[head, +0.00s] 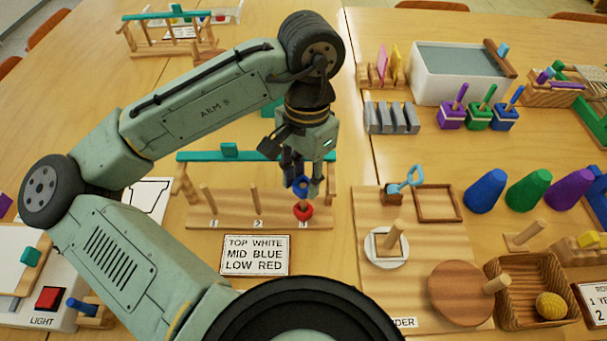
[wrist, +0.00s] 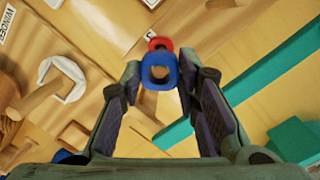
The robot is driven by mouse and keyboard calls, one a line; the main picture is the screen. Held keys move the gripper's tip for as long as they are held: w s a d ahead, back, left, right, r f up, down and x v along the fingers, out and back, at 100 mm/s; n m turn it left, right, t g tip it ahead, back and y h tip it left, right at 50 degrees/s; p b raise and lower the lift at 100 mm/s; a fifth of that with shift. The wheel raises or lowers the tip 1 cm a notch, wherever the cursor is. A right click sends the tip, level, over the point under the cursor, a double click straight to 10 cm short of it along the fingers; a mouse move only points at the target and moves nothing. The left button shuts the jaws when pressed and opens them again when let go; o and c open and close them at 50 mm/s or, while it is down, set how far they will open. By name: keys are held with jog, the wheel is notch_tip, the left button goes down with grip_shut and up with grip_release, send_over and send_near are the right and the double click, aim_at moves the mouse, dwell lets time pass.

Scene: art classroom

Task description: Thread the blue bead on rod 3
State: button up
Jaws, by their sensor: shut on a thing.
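My gripper (head: 302,190) points down over the right end of a wooden rod board (head: 240,220). It is shut on the blue bead (head: 300,185), which also shows between the fingers in the wrist view (wrist: 147,72) with its hole facing the camera. The red bead (head: 303,211) sits low at rod 3, just below the blue bead; its edge shows in the wrist view (wrist: 160,43). Rod 3 is mostly hidden by the beads and fingers, and I cannot tell whether it enters the blue bead. Rod 1 (head: 208,200) and rod 2 (head: 256,203) are bare.
A teal bar (head: 200,156) on wooden posts runs behind the rods, close to my gripper. A card (head: 255,255) reading top white, mid blue, low red lies in front. A wooden board with a light-blue-handled part (head: 410,180) stands to the right.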

jog(key=o, duration=0.8)
jog(key=shift+o, duration=0.2)
jog(key=shift+r, duration=0.1)
notch_tip(320, 180, up, 12)
jog(key=w, duration=0.1)
jog(key=shift+w+d, duration=0.15)
jog(key=shift+d, duration=0.05)
dwell(0.4)
